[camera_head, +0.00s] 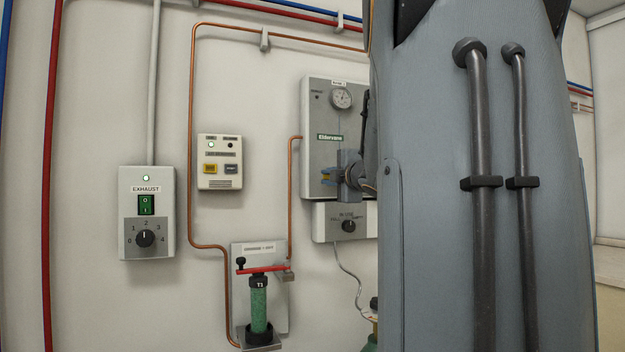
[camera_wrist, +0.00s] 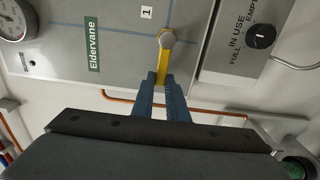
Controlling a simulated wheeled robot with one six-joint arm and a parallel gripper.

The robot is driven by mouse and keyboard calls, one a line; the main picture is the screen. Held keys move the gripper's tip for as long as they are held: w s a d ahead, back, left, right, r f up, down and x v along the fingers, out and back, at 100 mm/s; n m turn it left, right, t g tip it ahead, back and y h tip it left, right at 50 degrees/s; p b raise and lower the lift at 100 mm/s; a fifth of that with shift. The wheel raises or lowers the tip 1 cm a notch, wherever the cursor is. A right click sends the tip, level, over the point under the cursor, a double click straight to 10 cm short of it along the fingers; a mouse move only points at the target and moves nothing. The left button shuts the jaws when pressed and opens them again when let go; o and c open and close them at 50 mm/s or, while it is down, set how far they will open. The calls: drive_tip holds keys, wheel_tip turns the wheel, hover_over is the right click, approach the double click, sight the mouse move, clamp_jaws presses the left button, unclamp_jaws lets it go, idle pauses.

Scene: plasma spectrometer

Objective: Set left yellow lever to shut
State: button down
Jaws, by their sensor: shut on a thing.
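The yellow lever (camera_wrist: 164,68) shows in the wrist view on the grey Eldervane panel (camera_wrist: 110,75), beside a label marked 1. My gripper (camera_wrist: 163,84) is shut on the handle's free end, with the blue fingers on both sides. In the head view my gripper (camera_head: 340,178) is at the panel's lower left part, and a bit of yellow shows at the fingers. My arm hides the panel's right side there, so any other lever is hidden.
A gauge (camera_head: 341,98) sits high on the panel. Below the panel is a box with a black selector knob (camera_head: 348,226). A copper pipe (camera_head: 290,190) runs close to the left. A green T1 column (camera_head: 259,305) with a red handle stands lower left.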

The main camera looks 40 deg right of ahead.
drive_tip(key=shift+s+d+r, duration=0.15)
drive_tip(key=shift+d+r, duration=0.05)
drive_tip(key=shift+r, duration=0.05)
drive_tip(key=c, duration=2)
unclamp_jaws()
drive_tip(key=shift+c, duration=0.2)
drive_tip(key=o, duration=0.3)
drive_tip(key=shift+s+d+f, duration=0.1)
drive_tip(key=shift+d, duration=0.2)
drive_tip(key=shift+a+f, duration=0.1)
drive_tip(key=shift+a, duration=0.3)
drive_tip(key=v, duration=0.7)
drive_tip(key=shift+s, duration=0.25)
